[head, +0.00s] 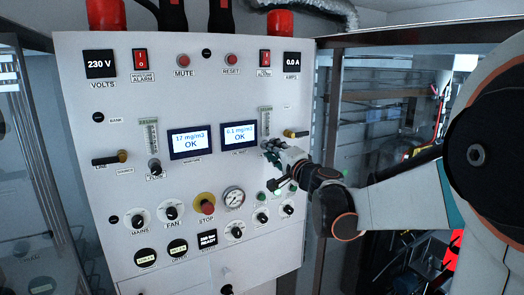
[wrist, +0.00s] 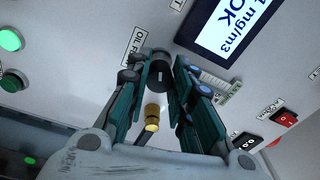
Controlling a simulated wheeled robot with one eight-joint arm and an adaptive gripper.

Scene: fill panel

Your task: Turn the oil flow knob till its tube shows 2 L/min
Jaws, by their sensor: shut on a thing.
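The oil flow knob (wrist: 160,75) is a dark round knob beside a label reading "OIL FL", partly cut off by my finger. My gripper (wrist: 160,68) is shut on it, one finger on each side. In the head view my gripper (head: 272,148) reaches the panel from the right and hides the knob. The oil flow tube (head: 266,121) stands just above the gripper. The tube (wrist: 222,86) also shows in the wrist view, partly behind a finger. Its reading is too small to tell.
A brass-tipped lever (head: 297,134) is just right of the tube, close to my gripper. Green lights and small knobs lie below.

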